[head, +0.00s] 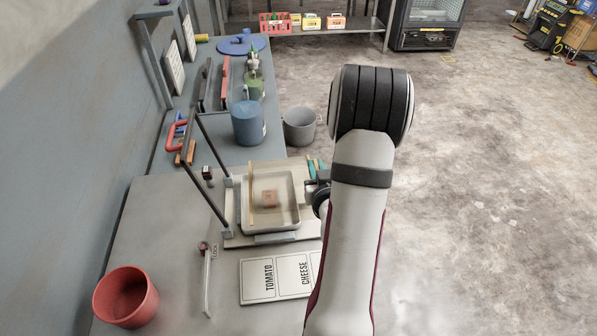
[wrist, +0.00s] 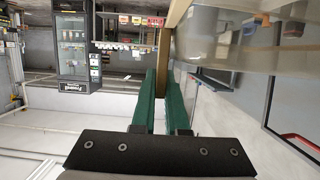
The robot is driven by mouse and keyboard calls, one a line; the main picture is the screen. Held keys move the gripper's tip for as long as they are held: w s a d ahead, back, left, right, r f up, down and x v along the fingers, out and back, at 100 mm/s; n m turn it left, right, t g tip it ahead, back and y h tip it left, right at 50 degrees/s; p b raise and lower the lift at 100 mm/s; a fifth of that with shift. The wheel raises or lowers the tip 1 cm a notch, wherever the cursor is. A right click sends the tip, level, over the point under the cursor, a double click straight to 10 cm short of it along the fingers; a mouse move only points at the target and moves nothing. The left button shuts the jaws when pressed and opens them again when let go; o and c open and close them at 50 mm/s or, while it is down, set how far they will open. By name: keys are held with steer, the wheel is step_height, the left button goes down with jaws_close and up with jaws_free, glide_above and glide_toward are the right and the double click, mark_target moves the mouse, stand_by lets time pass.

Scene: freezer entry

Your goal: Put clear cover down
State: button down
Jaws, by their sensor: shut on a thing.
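My gripper (head: 317,184) is at the right side of a pale tray (head: 246,214) in the head view, partly hidden by my arm. In the wrist view its green fingers (wrist: 163,76) are shut on a narrow tan bar (wrist: 165,48). The bar meets a tan edge beside a see-through panel (wrist: 238,42), which looks like the clear cover. In the head view the cover's outline is hard to make out against the tray. A small reddish-brown block (head: 269,198) shows inside the tray. I cannot tell whether the cover touches the tray.
A dark frame (head: 206,190) leans up and left from the tray's base. A label board (head: 276,278) lies in front, a red bowl (head: 126,297) at front left. A blue canister (head: 248,123) stands behind and a grey bucket (head: 299,127) behind right. Bare counter (head: 160,222) lies left.

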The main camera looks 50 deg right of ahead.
steer(key=s+d+r, duration=0.1)
steer(key=s+r, duration=0.3)
steer(key=s, duration=0.2)
steer(key=w+a+r+n+t+y, duration=0.2)
steer(key=w+a+r, duration=0.1)
steer(key=w+r, duration=1.5)
steer(key=w+a+n+t+y, duration=0.1)
steer(key=w+a+n+y, duration=0.2)
steer(key=w+a, duration=0.6)
steer(key=w+a+f+n+t+y, duration=0.1)
steer(key=a+f+n+y, duration=0.3)
steer(key=a, duration=1.2)
steer(key=w+d+f+m+g+h, duration=0.2)
steer(key=w+f+m+h, duration=0.45)
steer(key=f, duration=0.95)
steer(key=d+f+m+g+h, duration=0.1)
steer(key=f, duration=0.5)
steer(key=f+m+g+h, duration=0.1)
steer(key=f, duration=0.6)
steer(key=shift+s+d+m+h, duration=0.25)
steer(key=shift+s, duration=0.1)
